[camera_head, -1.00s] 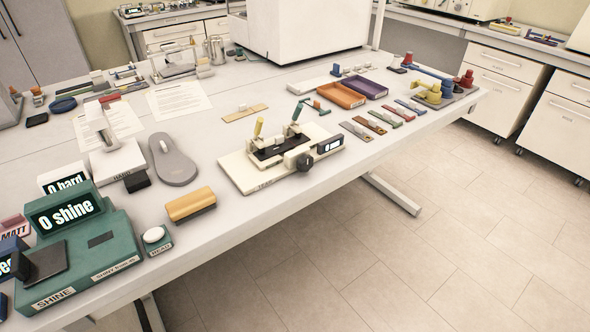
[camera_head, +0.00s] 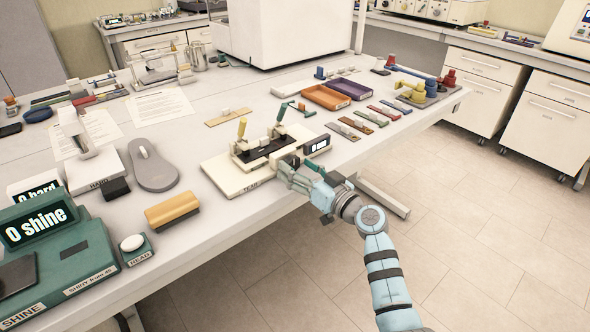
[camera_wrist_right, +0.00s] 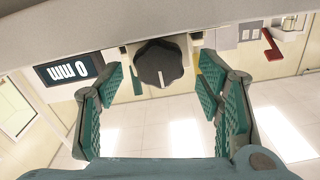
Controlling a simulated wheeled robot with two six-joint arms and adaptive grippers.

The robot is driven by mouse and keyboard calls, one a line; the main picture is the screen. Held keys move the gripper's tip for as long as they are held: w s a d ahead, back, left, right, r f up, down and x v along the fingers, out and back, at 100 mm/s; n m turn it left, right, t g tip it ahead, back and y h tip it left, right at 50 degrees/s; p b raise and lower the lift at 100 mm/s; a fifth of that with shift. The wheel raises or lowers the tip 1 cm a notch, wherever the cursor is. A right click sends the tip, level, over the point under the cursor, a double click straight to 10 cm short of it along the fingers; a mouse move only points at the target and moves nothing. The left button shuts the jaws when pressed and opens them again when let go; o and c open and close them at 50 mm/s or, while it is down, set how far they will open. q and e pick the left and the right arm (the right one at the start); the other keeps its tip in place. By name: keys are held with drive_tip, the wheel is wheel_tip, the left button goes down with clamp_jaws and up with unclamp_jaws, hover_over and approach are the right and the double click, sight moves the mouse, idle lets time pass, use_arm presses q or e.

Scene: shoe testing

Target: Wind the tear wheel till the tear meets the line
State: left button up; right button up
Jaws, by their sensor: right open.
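The cream tear tester (camera_head: 232,180) stands near the table's front edge, with a dark strip (camera_head: 262,152) between a yellow-handled clamp (camera_head: 241,130) and a green-handled clamp (camera_head: 281,114). Its black display (camera_head: 317,144) reads 0 mm, upside down in the right wrist view (camera_wrist_right: 73,70). The dark tear wheel (camera_wrist_right: 159,65), with a white mark, sits between the spread fingers of my right gripper (camera_wrist_right: 161,80), apparently untouched. In the head view my right gripper (camera_head: 290,175) is at the tester's front and hides most of the wheel. The tear and line are too small to make out. My left gripper is out of view.
A yellow-brown block (camera_head: 172,209), a grey sole-shaped piece (camera_head: 153,168) and the green shine meter (camera_head: 70,250) are to the left. Coloured strips (camera_head: 375,115) and orange (camera_head: 325,97) and purple (camera_head: 357,89) trays lie to the right. Open floor lies before the table.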

drive_tip(key=shift+w+a, duration=0.35)
drive_tip(key=shift+w, duration=0.15)
drive_tip(key=shift+c, duration=0.5)
drive_tip(key=c, duration=1.1)
drive_tip(key=shift+o, duration=0.2)
drive_tip(key=shift+f+m, duration=0.1)
drive_tip(key=shift+m, duration=0.4)
drive_tip(key=shift+m+b, duration=0.35)
drive_tip(key=shift+m, duration=2.55)
drive_tip(key=shift+f, duration=0.1)
